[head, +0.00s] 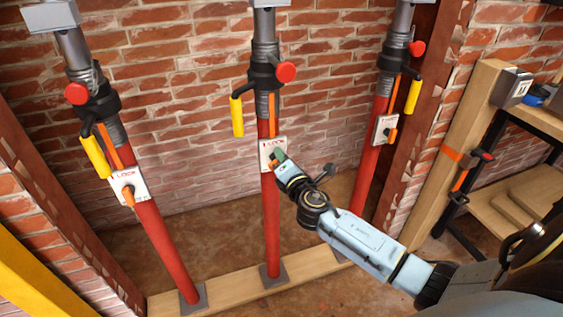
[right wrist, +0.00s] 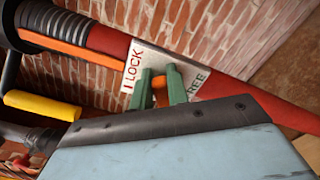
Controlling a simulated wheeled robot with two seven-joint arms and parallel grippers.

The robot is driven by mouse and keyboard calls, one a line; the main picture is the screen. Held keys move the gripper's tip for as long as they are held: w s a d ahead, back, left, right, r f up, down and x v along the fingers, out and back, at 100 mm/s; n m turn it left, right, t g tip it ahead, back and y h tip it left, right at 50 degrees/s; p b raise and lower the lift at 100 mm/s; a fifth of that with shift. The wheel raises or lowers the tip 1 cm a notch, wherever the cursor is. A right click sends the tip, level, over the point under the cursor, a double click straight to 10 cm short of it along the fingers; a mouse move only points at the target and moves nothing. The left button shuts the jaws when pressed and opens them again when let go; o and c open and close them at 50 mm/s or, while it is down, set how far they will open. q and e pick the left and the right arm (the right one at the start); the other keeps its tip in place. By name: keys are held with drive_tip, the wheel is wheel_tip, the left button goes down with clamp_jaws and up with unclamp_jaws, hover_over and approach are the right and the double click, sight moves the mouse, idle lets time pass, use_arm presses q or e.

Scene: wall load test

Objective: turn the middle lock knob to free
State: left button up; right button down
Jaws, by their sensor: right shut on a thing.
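The middle red prop (head: 269,215) stands upright against the brick wall. Its white lock plate (head: 265,148) reads LOCK; in the right wrist view the plate (right wrist: 150,58) reads LOCK at one end and FREE at the other. The orange middle lock knob (right wrist: 159,84) sits on this plate, mostly hidden by my fingers, so its exact pointing is unclear. My right gripper (head: 278,158) reaches in from the lower right. Its green fingers (right wrist: 162,84) are shut on the knob, one on each side. My left gripper is not in view.
The left prop (head: 164,245) and right prop (head: 369,180) carry similar plates with orange knobs. Yellow-gripped handles (head: 237,117) and red knobs (head: 286,72) stick out above the plates. A wooden sill (head: 235,283) runs along the floor. A wooden shelf (head: 520,195) stands at the right.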

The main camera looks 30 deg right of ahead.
drive_tip(key=m, duration=0.2)
drive_tip(key=m+b, duration=0.1)
drive_tip(key=shift+d+f+m, duration=0.1)
drive_tip(key=shift+f+m, duration=0.3)
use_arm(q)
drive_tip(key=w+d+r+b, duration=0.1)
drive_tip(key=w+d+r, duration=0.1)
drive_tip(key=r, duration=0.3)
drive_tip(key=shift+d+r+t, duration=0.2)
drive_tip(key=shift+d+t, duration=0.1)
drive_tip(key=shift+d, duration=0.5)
use_arm(e)
drive_tip(key=shift+f+m, duration=0.2)
drive_tip(key=shift+m, duration=1.4)
drive_tip(key=c, duration=1.4)
unclamp_jaws()
drive_tip(key=shift+o, duration=0.2)
drive_tip(key=shift+s, duration=0.1)
